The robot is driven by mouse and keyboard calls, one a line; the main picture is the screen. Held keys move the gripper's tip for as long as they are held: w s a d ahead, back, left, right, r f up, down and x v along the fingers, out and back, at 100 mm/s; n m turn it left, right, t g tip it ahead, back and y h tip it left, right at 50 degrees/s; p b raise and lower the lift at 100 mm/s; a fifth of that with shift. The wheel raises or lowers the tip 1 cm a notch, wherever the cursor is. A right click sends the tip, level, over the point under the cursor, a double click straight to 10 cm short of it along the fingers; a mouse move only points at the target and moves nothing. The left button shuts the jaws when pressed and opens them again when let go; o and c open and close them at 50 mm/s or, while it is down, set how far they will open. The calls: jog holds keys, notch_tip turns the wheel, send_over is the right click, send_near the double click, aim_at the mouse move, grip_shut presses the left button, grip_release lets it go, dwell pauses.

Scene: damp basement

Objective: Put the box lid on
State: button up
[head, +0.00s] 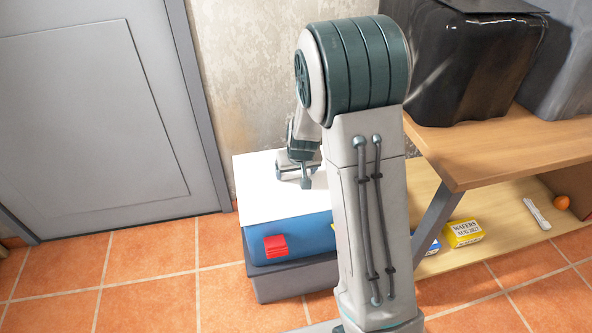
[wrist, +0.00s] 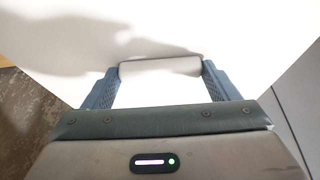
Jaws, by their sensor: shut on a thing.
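The white lid (head: 262,170) lies over the top of the blue box (head: 308,236) in the head view. It looks level and lined up with the box's near edge; I cannot tell whether it touches all round. My gripper (head: 305,183) is above the lid, partly hidden behind my arm. In the wrist view, my gripper (wrist: 160,72) is shut on the lid's pale bar handle (wrist: 160,66), with a finger at each end of it. The white lid (wrist: 60,45) fills most of that view. My arm hides the box's right part.
The box stands on a dark grey base (head: 290,281), with a red patch (head: 275,246) on its front. A wooden shelf unit (head: 490,150) at right holds a black container (head: 470,70) and, lower down, a yellow wafers packet (head: 463,233). A grey door (head: 90,110) is at left. Tiled floor is clear in front.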

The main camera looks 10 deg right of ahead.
jog(key=shift+f, duration=0.15)
jog(key=o, duration=1)
jog(key=shift+g, duration=0.9)
jog(key=s+r+p, duration=0.9)
jog(key=r, duration=0.6)
jog(key=s+r+p, duration=0.8)
jog(key=r+p, duration=0.2)
jog(key=r, duration=0.5)
jog(key=s+r+p, duration=0.9)
jog(key=r, duration=0.6)
jog(key=shift+s, duration=0.35)
